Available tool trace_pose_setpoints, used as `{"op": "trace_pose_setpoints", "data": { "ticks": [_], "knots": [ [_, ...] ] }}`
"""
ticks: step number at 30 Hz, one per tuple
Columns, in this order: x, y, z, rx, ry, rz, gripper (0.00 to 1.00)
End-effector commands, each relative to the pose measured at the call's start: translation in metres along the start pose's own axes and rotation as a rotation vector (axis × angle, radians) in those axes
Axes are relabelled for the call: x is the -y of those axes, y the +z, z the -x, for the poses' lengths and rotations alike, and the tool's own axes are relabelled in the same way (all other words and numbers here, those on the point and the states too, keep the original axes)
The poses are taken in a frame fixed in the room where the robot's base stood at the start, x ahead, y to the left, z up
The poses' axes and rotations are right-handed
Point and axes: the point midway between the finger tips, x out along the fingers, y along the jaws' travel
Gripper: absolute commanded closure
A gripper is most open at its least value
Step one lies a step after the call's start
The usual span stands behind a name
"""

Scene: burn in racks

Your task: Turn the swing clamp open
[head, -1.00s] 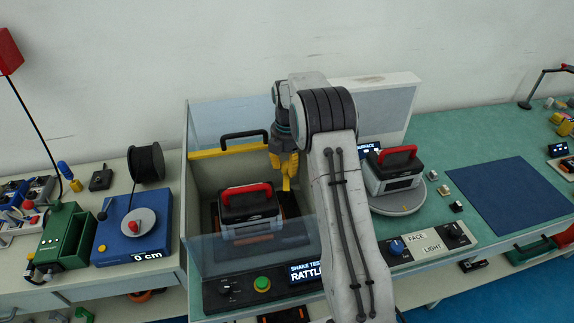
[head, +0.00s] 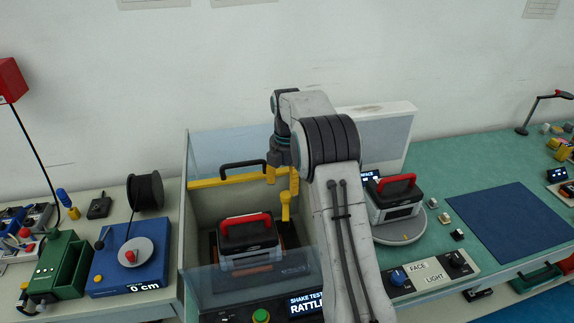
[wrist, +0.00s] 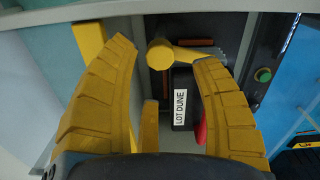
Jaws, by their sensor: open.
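The swing clamp (head: 286,207) is a yellow piece with a round knob, standing inside the glass-walled shake tester, right of the held case. In the wrist view its yellow knob and arm (wrist: 188,54) lie between my fingertips, with the arm reaching right. My gripper (head: 282,187) is open, its two yellow fingers on either side of the knob; I cannot tell whether they touch it. In the wrist view my gripper (wrist: 165,54) shows no grip on anything. The dark case with a red handle (head: 246,240) sits in the tester. Its "LOT DUNE" label shows in the wrist view.
A yellow bar with a black handle (head: 225,180) runs along the tester's back left. The clear front panel (head: 215,285) stands before the case. A second case (head: 396,202) stands on a turntable at right. The blue mat (head: 510,218) is bare.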

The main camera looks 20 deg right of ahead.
Motion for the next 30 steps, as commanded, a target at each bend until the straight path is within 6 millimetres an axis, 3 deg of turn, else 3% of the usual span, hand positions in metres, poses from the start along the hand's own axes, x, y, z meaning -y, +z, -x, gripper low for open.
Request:
{"op": "trace_pose_setpoints", "data": {
  "ticks": [6, 12, 30],
  "knots": [
    [0.0, 0.0, 0.035, 0.001, 0.002, 0.0, 0.41],
    [0.0, 0.0, 0.055, 0.0, 0.001, 0.0, 0.41],
    [0.0, 0.0, 0.067, 0.0, -0.001, 0.0, 0.41]
  ]
}}
